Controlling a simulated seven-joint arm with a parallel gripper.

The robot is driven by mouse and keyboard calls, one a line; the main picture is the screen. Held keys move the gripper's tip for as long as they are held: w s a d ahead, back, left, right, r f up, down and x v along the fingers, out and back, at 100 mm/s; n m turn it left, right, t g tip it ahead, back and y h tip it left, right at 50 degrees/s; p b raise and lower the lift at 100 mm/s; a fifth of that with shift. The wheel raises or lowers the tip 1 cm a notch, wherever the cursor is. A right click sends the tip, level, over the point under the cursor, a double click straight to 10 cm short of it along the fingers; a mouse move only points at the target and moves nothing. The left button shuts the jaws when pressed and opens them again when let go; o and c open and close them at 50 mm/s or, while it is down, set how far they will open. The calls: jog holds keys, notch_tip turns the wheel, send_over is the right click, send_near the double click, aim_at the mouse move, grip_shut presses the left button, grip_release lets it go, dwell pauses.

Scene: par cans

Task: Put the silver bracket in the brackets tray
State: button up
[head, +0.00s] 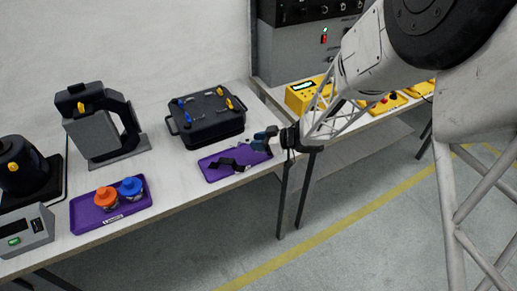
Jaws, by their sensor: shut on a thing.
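A purple tray (211,174) lies on the bench near its front edge, with dark bracket-like pieces (231,165) in it. My gripper (264,139) is above the tray's right end, reaching in from the right. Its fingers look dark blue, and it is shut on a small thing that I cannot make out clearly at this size. No silver bracket shows clearly; the wrist and fingers hide part of that area. I cannot read a label on this tray.
A black lidded case (207,125) stands behind the tray. A second purple tray (85,217) holds an orange and a blue-topped can. A black clamp-like device (100,125) stands at left. Yellow boxes (303,95) sit on the bench at right. Bare bench shows between the trays.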

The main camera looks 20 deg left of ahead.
jog(key=shift+f, duration=1.75)
jog(key=shift+f, duration=0.1)
jog(key=o, duration=1)
jog(key=shift+d, duration=0.1)
jog(key=v, duration=1.2)
